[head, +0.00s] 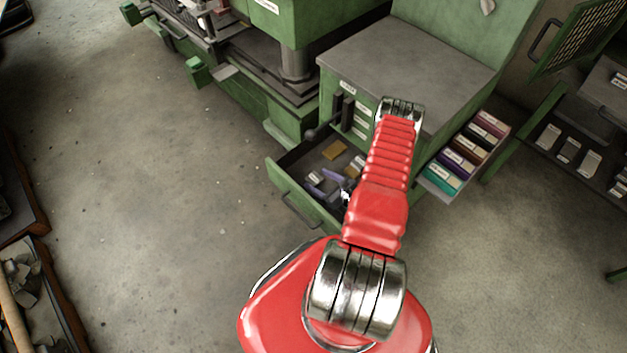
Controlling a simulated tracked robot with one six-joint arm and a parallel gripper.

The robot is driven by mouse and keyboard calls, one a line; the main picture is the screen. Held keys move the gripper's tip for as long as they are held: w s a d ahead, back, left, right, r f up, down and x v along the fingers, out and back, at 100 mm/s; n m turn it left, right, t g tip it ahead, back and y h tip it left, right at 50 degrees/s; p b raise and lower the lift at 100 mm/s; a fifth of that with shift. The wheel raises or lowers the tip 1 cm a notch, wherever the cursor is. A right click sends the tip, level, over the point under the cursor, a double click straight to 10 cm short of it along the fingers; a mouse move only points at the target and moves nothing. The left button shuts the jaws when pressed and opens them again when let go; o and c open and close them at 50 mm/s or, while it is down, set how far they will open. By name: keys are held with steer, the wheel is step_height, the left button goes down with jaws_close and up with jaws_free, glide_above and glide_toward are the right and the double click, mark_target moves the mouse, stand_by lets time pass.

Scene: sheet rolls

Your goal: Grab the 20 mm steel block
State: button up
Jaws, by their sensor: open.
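An open green drawer (293,203) juts from the cabinet and holds several small blocks and labels. A yellow-brown block (334,150) lies toward its back, and purple pieces (331,174) lie in the middle. I cannot tell which piece is the 20 mm steel block; none is readable at this size. My red arm crosses in front of the drawer's right part and hides some of it. A small dark and silvery part of my gripper (346,193) shows at the arm's left edge, over the drawer. The rest of it is hidden, and I see nothing held in it.
The green cabinet (390,65) with a grey top stands behind the drawer. A rack of coloured labelled boxes (463,153) is on its right. A green press (270,75) stands at the back left. The concrete floor left of the drawer is clear.

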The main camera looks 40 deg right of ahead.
mark_target(312, 176)
steer(key=shift+x, duration=1.5)
steer(key=c, duration=1.6)
